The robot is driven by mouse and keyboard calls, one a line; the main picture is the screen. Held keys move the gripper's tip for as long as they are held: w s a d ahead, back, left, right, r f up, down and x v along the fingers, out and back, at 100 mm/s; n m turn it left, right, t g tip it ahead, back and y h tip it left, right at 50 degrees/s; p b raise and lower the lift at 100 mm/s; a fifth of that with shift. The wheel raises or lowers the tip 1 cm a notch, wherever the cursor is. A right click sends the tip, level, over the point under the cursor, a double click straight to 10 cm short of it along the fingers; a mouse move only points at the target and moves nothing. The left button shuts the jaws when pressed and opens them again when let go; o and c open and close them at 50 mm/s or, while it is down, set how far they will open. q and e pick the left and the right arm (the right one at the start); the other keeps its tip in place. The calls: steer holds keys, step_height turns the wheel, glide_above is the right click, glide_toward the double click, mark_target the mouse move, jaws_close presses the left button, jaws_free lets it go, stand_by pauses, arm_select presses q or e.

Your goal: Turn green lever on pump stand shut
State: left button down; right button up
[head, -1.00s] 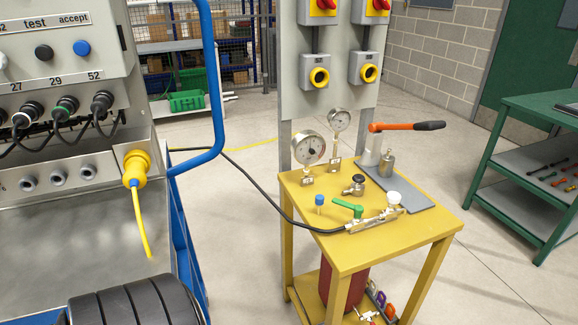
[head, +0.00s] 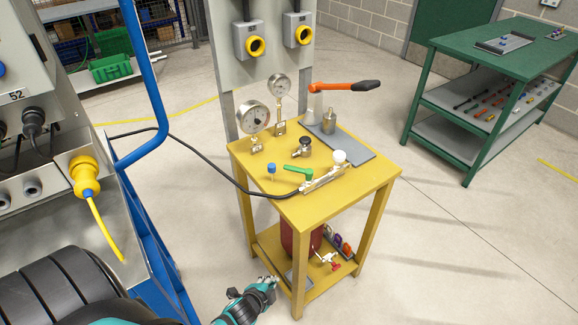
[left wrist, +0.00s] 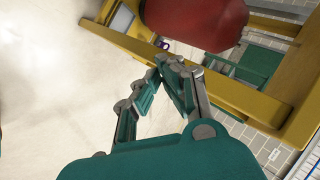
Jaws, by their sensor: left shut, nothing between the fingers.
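The green lever (head: 298,172) sits on a metal valve fitting (head: 325,180) on top of the yellow pump stand (head: 350,205), near its front. A black hose runs from the fitting to the left. My left gripper (head: 275,281) is low in front of the stand, beside its front leg and well below the lever. In the left wrist view the fingers (left wrist: 172,62) meet at the tips and hold nothing, with the red cylinder (left wrist: 195,20) and a yellow frame beam beyond. The lever is not in the left wrist view. My right gripper is not in view.
Two gauges (head: 254,118), a black knob (head: 303,148), a blue-capped post (head: 271,170), a white knob (head: 339,156) and an orange pump handle (head: 340,87) stand on the top. A blue-railed cabinet (head: 150,120) is at left, a green bench (head: 495,50) at right. Floor right of the stand is clear.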

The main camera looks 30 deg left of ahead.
arm_select(q)
steer(key=w+a+r+m+t+y+p, duration=0.1)
steer(key=w+r+t, duration=0.15)
steer(key=r, duration=0.65)
steer(key=w+a+r+m+t+p, duration=0.15)
steer(key=w+r, duration=0.25)
steer(key=r, duration=0.4)
steer(key=m+t+p, duration=0.1)
steer(key=m, duration=0.1)
glide_toward(298, 172)
steer(key=shift+y, duration=0.4)
steer(key=x, duration=0.2)
steer(key=p+x, duration=0.1)
steer(key=x, duration=0.1)
steer(key=a+f+p+x, duration=0.1)
steer(key=x, duration=0.1)
steer(key=shift+s, duration=0.1)
steer(key=shift+w+a, duration=0.15)
steer(key=shift+w, duration=0.25)
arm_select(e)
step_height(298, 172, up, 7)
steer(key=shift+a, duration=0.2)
arm_select(q)
steer(key=shift+w+a, duration=0.1)
steer(key=shift+a, duration=0.05)
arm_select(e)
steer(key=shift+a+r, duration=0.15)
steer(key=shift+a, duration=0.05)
